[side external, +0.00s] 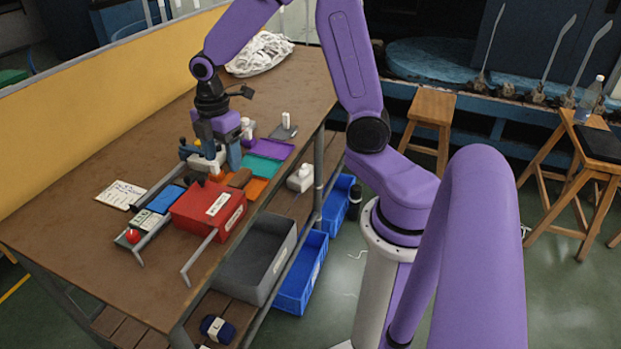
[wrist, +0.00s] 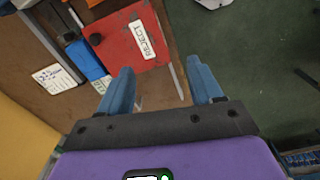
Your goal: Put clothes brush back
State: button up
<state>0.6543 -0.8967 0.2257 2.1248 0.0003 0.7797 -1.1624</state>
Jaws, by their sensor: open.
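My gripper (side external: 219,158) is over the far part of the bench, above and behind the red box, with its blue fingers pointing down. In the wrist view its two fingers (wrist: 160,67) are spread apart with nothing between them. A small brown block (side external: 240,178) lies just behind the red box, beside an orange tray (side external: 257,188). It may be the clothes brush, but it is too small to be sure. The gripper partly hides the objects under it.
The red REJECT box (side external: 208,207) stands near the bench's right edge; it also shows in the wrist view (wrist: 128,42). Teal (side external: 262,167) and purple (side external: 270,149) trays lie behind. A written card (side external: 120,195) lies left. The front-left bench top is clear.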

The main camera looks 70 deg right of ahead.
jog(key=s+a+r+m, duration=0.1)
jog(key=s+a+r, duration=0.1)
jog(key=s, duration=1)
jog(key=s+a+r+m, duration=0.2)
jog(key=s+a, duration=0.2)
jog(key=s, duration=0.7)
jog(key=shift+s, duration=0.35)
jog(key=shift+a+r, duration=0.1)
